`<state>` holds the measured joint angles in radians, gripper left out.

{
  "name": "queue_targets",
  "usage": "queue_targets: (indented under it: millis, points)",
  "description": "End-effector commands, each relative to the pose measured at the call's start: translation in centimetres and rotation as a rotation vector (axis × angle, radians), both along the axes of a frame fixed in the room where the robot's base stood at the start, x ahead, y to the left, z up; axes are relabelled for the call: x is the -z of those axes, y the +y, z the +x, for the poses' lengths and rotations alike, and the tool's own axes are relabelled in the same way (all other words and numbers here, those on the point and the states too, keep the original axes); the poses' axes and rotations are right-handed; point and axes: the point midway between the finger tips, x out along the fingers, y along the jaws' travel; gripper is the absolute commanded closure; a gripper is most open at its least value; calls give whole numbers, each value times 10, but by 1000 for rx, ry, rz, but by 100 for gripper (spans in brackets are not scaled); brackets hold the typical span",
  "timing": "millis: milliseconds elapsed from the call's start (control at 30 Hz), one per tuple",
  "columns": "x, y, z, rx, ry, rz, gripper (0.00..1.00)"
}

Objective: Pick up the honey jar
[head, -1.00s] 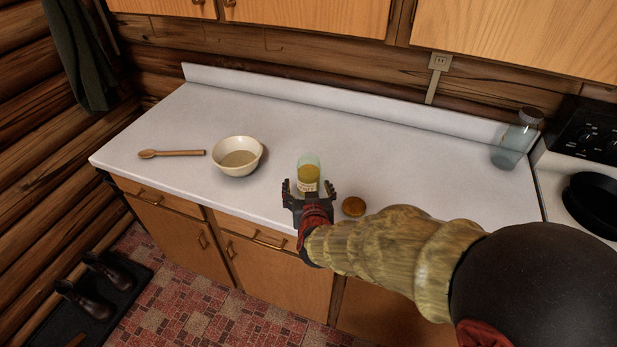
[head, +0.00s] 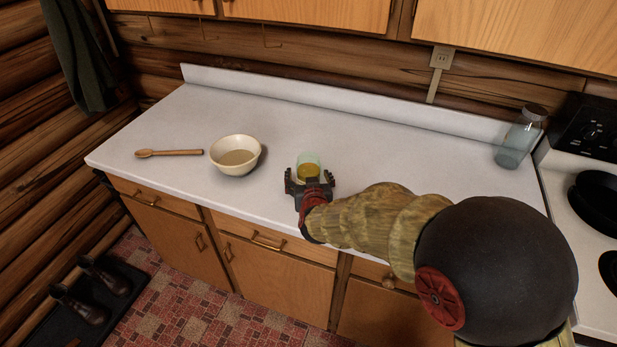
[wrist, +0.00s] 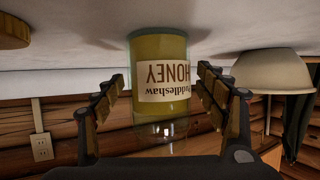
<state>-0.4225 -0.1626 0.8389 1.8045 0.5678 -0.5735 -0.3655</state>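The honey jar (head: 309,168) stands on the white counter, an open-topped glass with amber honey; it seems to have no lid on. In the wrist view, which is upside down, the jar (wrist: 160,70) shows its "HONEY" label. My gripper (head: 311,183) is at the jar's near side, low over the counter. Its fingers (wrist: 160,95) are open, one on each side of the jar, with a small gap visible at each side. The gripper hides the jar's lower part in the head view.
A cream bowl (head: 236,155) and a wooden spoon (head: 168,153) lie to the left on the counter (head: 400,155). A glass jar (head: 519,140) stands at the right by the stove (head: 583,190). A round brown disc (wrist: 14,32) lies beside the honey jar. The counter behind the jar is clear.

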Motion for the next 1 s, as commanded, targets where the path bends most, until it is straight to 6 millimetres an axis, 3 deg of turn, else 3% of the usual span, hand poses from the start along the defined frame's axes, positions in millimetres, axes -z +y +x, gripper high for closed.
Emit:
queue_targets:
  millis: [1000]
  points:
    - [0,0,0,0,0,0,87]
